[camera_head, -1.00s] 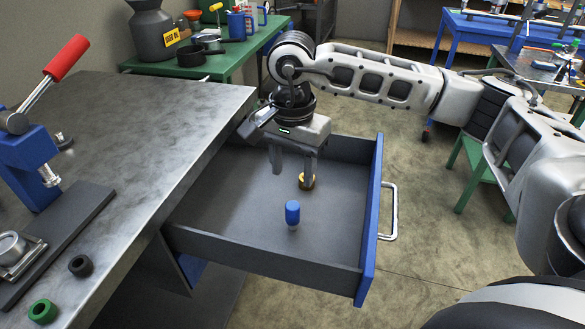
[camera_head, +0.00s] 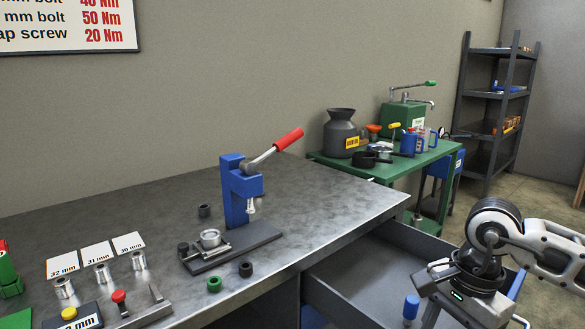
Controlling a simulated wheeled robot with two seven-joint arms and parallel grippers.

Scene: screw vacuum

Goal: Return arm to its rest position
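My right arm (camera_head: 548,250) reaches in from the right edge. My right gripper (camera_head: 476,318) hangs over the open drawer (camera_head: 365,272) at the bottom right. Its fingers stand apart, and their tips are cut off by the bottom edge. No object shows between the visible parts of the fingers. A blue-handled piece (camera_head: 411,307) stands in the drawer just left of the gripper. The brass piece seen earlier in the drawer does not show now. My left gripper is out of view.
The metal workbench (camera_head: 330,225) carries a blue press (camera_head: 240,195) with a red-handled lever, and a green ring (camera_head: 214,284) and a dark ring (camera_head: 246,269). A green table (camera_head: 400,163) with tools and a dark shelf (camera_head: 487,120) stand behind.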

